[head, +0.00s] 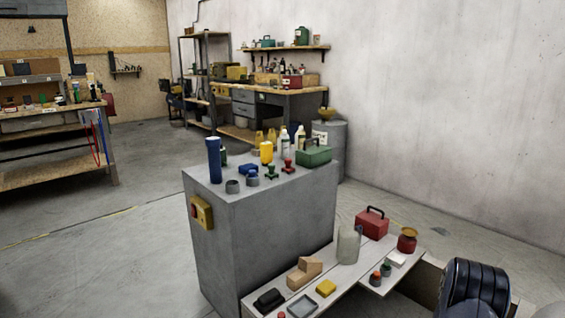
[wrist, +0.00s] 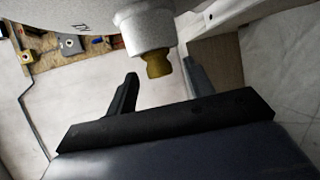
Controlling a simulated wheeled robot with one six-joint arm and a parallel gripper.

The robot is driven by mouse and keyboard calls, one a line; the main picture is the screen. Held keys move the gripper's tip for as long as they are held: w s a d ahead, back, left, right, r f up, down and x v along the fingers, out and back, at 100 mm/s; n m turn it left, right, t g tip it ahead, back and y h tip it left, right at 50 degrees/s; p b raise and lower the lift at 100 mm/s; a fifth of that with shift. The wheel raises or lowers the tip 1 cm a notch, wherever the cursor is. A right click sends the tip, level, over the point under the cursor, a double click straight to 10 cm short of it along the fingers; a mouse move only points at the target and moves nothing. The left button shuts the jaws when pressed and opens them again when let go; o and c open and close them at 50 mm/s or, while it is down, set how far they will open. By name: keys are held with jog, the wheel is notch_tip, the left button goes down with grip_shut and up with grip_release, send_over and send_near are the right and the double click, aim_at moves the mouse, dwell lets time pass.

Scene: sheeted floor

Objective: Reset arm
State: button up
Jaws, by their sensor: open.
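My gripper (wrist: 161,68) shows in the wrist view with its two dark fingers spread apart. No object is held between them. A pale grey rounded body with a brass-coloured knob (wrist: 158,64) shows just beyond the fingers; I cannot tell what it is or how far off it stands. In the head view the gripper's fingers cannot be made out. A dark, ribbed, rounded part at the lower right corner may belong to my arm.
A grey cabinet (head: 270,235) stands mid-view, bearing a blue cylinder (head: 214,160), a green toolbox (head: 314,155) and several bottles. Open floor lies left.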

jog(key=p+v, duration=0.3)
jog(key=v, duration=0.7)
jog(key=s+b+x, duration=0.1)
jog(key=b+x, duration=0.3)
jog(key=x, duration=0.7)
jog(key=shift+w+a+r+b, duration=0.1)
jog(key=shift+w+a+b, duration=0.25)
jog(key=shift+w+a, duration=0.55)
jog(key=shift+w+a+b, duration=0.3)
jog(key=shift+w+a, duration=0.4)
jog(key=shift+w, duration=0.4)
jog(key=shift+r, duration=0.1)
